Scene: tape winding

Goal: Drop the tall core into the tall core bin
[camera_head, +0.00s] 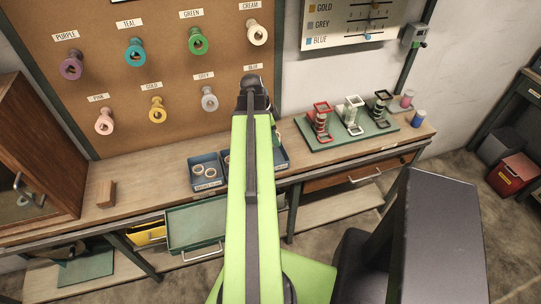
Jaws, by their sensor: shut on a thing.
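My green arm (252,210) reaches away up the middle of the picture to a black joint (253,92). My gripper is not in view; the arm hides what lies behind and below that joint. I cannot make out the tall core. A blue bin (207,186) on the workbench, left of the arm, holds a few pale rings and has a front label too small to read. A second blue bin (284,160) is partly hidden behind the arm. I cannot tell which one is the tall core bin.
The wooden workbench (140,195) carries a wood block (106,194) at left and a green tray (345,140) with several coil stands at right. A pegboard (110,90) with labelled spools stands behind. A dark panel (440,240) fills the lower right.

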